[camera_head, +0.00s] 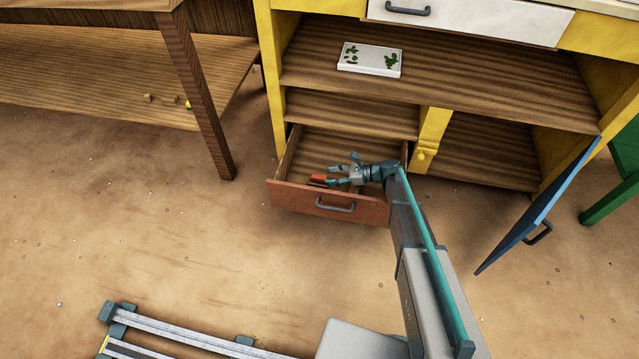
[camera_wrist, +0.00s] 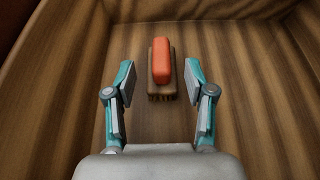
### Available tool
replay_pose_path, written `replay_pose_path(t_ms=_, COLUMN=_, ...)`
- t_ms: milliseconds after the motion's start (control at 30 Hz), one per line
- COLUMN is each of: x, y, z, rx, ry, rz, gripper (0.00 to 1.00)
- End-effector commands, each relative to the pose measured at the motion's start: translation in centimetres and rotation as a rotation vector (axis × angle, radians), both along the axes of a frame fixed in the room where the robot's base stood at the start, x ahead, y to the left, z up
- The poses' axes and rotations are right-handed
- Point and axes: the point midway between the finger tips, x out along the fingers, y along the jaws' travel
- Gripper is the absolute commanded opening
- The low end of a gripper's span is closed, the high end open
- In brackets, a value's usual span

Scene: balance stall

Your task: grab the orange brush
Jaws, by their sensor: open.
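The orange brush (camera_wrist: 161,62) lies inside the open wooden drawer, its orange handle block on top of a brown bristled part. In the head view the brush (camera_head: 318,180) shows as a small orange shape near the drawer's left front. My gripper (camera_wrist: 161,78) is open and empty, with one finger to the left of the brush and one to the right. The brush is between and slightly beyond the fingertips; I see no contact. In the head view my gripper (camera_head: 335,174) reaches into the drawer from the right.
The drawer (camera_head: 292,196) is pulled out, with a reddish front and dark handle. A blue cabinet door (camera_head: 530,215) stands open at right. A white tray with green pieces (camera_head: 370,60) sits on the shelf above. A wooden table (camera_head: 195,85) stands at left.

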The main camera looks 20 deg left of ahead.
Motion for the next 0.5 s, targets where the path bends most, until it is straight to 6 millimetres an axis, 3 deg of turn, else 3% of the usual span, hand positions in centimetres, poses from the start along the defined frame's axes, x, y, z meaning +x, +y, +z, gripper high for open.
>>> replay_pose_path(t_ms=267, x=-0.2, y=2.7, z=-1.9, rx=0.000, ry=-0.001, rz=0.002, gripper=0.54)
replay_pose_path(t_ms=500, x=-0.4, y=4.6, z=-2.2, rx=0.000, ry=0.000, rz=0.000, gripper=0.54)
